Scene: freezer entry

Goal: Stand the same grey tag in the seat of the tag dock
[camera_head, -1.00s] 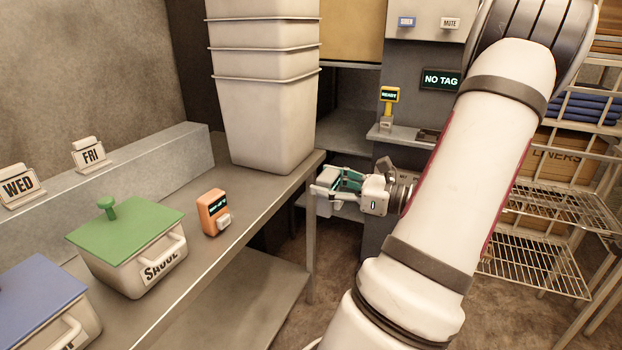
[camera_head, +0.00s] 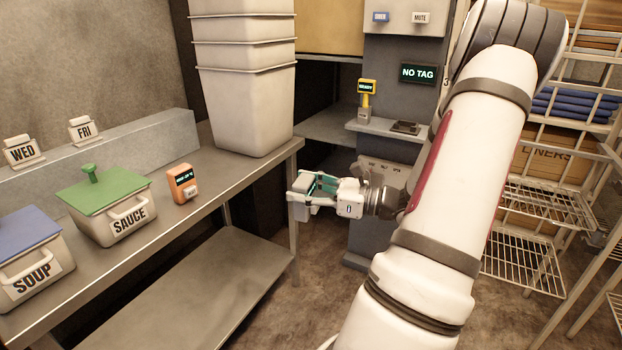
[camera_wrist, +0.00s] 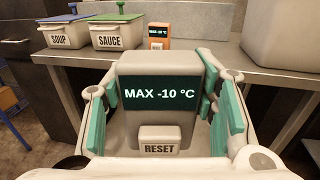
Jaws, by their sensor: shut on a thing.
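The grey tag (camera_wrist: 160,80) fills the middle of the wrist view, with a dark screen reading "MAX -10 °C" and a RESET button. My gripper (camera_wrist: 162,115) is shut on it, green pads on both sides. In the head view my gripper (camera_head: 312,190) is in the air just off the bench's right end, left of and lower than the dock's ledge; the tag is hard to make out there. The tag dock (camera_head: 385,128) is a ledge on a dark grey column, under a "NO TAG" screen (camera_head: 418,73). A dark, apparently empty recess (camera_head: 405,127) lies on its right.
A yellow device (camera_head: 366,88) reading READY stands on the ledge's left. The bench (camera_head: 215,200) holds an orange tag (camera_head: 182,183), lidded SAUCE (camera_head: 125,215) and SOUP (camera_head: 35,262) tubs and stacked white bins (camera_head: 245,105). Wire racks (camera_head: 525,262) stand right.

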